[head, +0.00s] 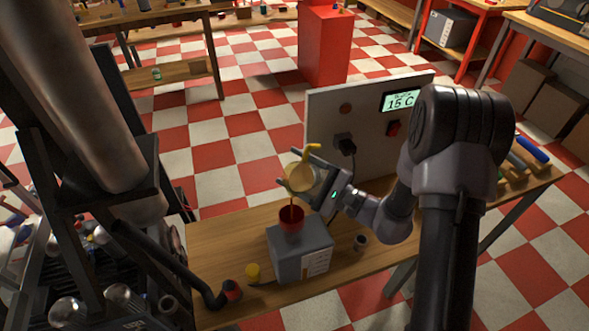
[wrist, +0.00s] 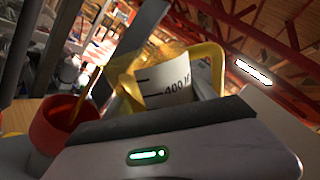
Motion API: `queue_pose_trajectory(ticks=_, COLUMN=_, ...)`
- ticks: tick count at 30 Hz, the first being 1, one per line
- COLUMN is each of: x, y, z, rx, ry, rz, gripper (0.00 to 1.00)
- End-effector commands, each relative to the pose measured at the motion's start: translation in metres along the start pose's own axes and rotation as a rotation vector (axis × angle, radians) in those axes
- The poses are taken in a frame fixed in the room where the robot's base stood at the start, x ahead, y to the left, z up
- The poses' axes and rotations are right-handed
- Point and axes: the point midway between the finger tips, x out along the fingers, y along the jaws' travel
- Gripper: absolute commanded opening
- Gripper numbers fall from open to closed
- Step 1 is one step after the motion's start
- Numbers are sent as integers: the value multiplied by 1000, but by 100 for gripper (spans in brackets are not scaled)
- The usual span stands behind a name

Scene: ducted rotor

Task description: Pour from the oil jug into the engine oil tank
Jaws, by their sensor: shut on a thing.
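The yellow oil jug (head: 299,178) is tilted in my gripper (head: 297,169), above the engine oil tank. It also shows in the wrist view (wrist: 170,78), with a white scale panel on its side. A thin brown stream of oil (head: 293,204) falls from the jug into a red funnel (head: 291,219). The funnel stands on top of the grey engine oil tank (head: 300,255), which has a white label on its front. The funnel also shows in the wrist view (wrist: 62,125). My gripper is shut on the jug. The oil level inside the tank is hidden.
The tank stands on a wooden bench (head: 215,240). A grey panel (head: 365,130) with a display reading 15 C stands behind.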

Motion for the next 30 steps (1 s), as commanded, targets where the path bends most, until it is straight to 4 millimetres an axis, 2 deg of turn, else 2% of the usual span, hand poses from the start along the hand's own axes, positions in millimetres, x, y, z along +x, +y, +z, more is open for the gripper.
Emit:
queue_pose_trajectory(ticks=12, x=0, y=1, z=0, rx=-82, ry=-13, rz=-1, gripper=0)
queue_pose_trajectory(ticks=30, x=0, y=0, z=0, rx=-82, ry=-13, rz=-1, gripper=0)
